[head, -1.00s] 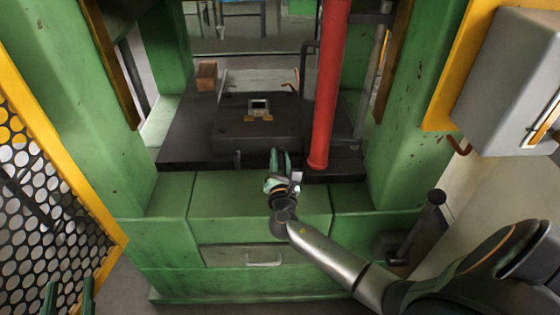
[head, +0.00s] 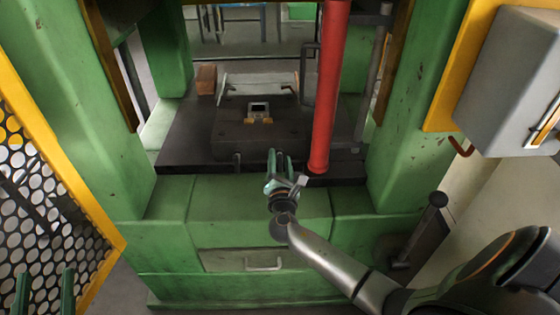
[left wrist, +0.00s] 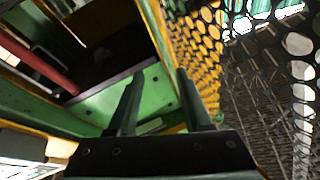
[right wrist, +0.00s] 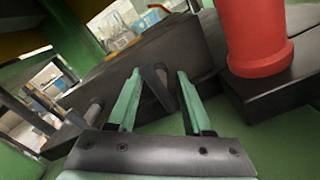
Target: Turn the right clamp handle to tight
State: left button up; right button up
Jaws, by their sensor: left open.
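The dark die block (head: 230,138) lies on the black press bed. Two clamp handles stand at its front edge. The left one (head: 237,160) is a short dark peg and also shows in the right wrist view (right wrist: 94,112). The right clamp handle, a dark bar (right wrist: 158,84), shows between the green fingers of my right gripper (right wrist: 160,82). In the head view this gripper (head: 280,153) hides most of it. The fingers are apart with the bar between them; contact is unclear. My left gripper (head: 45,272) is open and empty at the lower left, by the mesh guard.
A red column (head: 325,90) stands close to the right of my right gripper. Green press posts flank the bed. A yellow-framed mesh guard (head: 60,200) is at the left. A brown block (head: 206,79) sits at the back left. A grey box (head: 500,85) is at the right.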

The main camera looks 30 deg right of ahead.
aim_at(280, 165)
jog(key=shift+s+a, duration=0.25)
jog(key=shift+s, duration=0.05)
jog(key=v, duration=0.2)
jog(key=shift+s+a+p, duration=0.15)
jog(key=shift+s+p, duration=0.2)
jog(key=shift+p, duration=0.05)
pick_arm(q)
notch_tip(280, 165, down, 10)
jog(key=w+n+g+y+p, duration=0.1)
jog(key=n+g+y, duration=0.1)
jog(key=g+y, duration=0.1)
jog(key=shift+a+f+g, duration=0.15)
jog(key=shift+a+g, duration=0.2)
jog(key=shift+g, duration=0.15)
pick_arm(e)
jog(key=v, duration=0.9)
